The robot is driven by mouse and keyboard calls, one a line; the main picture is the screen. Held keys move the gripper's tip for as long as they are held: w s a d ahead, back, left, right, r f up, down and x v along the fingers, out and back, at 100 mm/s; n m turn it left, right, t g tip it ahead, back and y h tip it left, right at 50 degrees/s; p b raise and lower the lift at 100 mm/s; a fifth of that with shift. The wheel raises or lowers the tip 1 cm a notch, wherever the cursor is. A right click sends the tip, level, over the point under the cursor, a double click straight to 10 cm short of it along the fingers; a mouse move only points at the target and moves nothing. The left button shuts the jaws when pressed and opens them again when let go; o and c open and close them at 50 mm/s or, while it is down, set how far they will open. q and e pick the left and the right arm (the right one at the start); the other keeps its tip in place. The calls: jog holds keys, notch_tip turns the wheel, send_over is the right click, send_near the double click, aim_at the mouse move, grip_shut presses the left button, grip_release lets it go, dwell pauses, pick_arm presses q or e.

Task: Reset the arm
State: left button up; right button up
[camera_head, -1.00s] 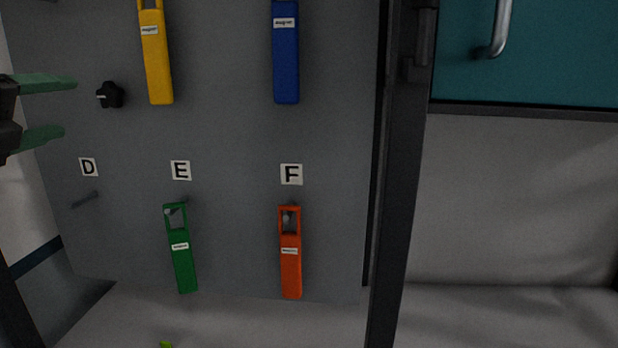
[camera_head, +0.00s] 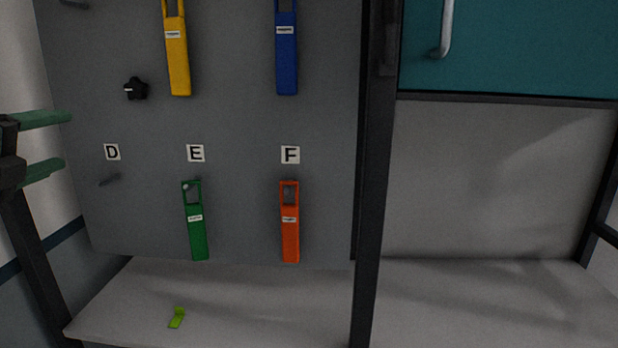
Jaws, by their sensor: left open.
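My left gripper (camera_head: 66,145) is at the left edge of the head view. Its two green fingers are apart with nothing between them. It is in front of the left edge of the grey panel (camera_head: 240,125), left of the label D (camera_head: 112,152). My right gripper is not in view.
Yellow (camera_head: 177,55), blue (camera_head: 286,60), green (camera_head: 195,228) and orange (camera_head: 290,230) tools hang on the panel. A black knob (camera_head: 136,89) and an empty peg (camera_head: 110,180) are near the gripper. A lime piece (camera_head: 176,318) lies on the grey shelf (camera_head: 250,310). A dark post (camera_head: 371,200) stands right of the panel.

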pick_arm(q)
jog(key=s+d+f+n+g+y, duration=0.15)
jog(key=f+n, duration=0.45)
jog(key=f, duration=1.3)
jog(key=s+d+f+n+g+y, duration=0.1)
jog(key=s+d+f+n+g, duration=0.3)
jog(key=f, duration=1.5)
jog(key=s+d+f+n+g+h, duration=0.1)
jog(key=s+d+f+n+g, duration=0.45)
jog(key=s+f, duration=0.55)
jog(key=s+d+f+n+g+h, duration=0.1)
jog(key=s+d+f+n+g, duration=0.2)
jog(key=s+d+f+n, duration=0.75)
jog(key=s+a+f+m+g+b, duration=0.1)
jog(key=s+f+m+b, duration=0.1)
jog(key=f, duration=1.2)
jog(key=s+a+f+m+b, duration=0.1)
jog(key=s+a+f+m, duration=0.15)
jog(key=f, duration=1.15)
jog(key=s+a+f+g+b, duration=0.1)
jog(key=s+a+f+b, duration=0.1)
jog(key=s+f, duration=1.3)
notch_tip(320, 180, down, 3)
jog(key=shift+s+r+g+y, duration=0.2)
jog(key=shift+s+g+y, duration=0.1)
jog(key=shift+s+y, duration=0.1)
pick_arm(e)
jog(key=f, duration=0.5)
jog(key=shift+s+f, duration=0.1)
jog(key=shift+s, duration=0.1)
